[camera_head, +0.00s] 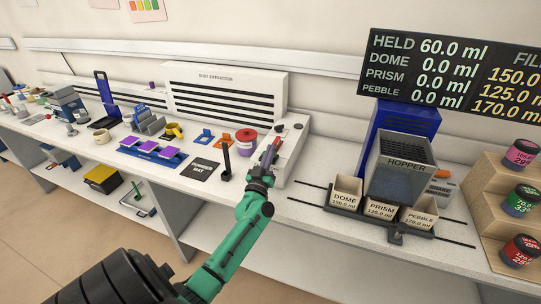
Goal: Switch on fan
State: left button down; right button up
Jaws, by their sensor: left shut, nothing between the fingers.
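The white unit labelled "DUST EXTRACTOR" (222,91), with dark slots, stands at the back of the bench; it is the only fan-like thing I can make out. A white box (292,146) with small dark round controls on top stands at its right end. My left gripper (275,143) is shut and empty, reaching up to the front left side of this box. I cannot tell whether it touches the box. The gripper and its green arm hide part of the box's front. My right gripper is out of view.
A red-lidded jar (246,141) and a black upright handle (226,160) stand just left of my gripper. A blue unit with a grey hopper (405,165) and the labelled bins stand to the right. A dark readout board (450,70) hangs above.

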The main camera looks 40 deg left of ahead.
pick_arm(q)
jog(key=shift+d+f, duration=0.15)
jog(key=shift+f, duration=0.45)
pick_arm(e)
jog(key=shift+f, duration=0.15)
pick_arm(q)
jog(key=r, duration=0.1)
jog(key=r+m+p, duration=0.2)
jog(key=shift+w+d+h, duration=0.2)
jog(key=shift+w+h, duration=0.05)
jog(key=shift+h, duration=0.15)
jog(key=b+v, duration=0.2)
jog(key=v, duration=0.8)
jog(key=shift+s, duration=0.25)
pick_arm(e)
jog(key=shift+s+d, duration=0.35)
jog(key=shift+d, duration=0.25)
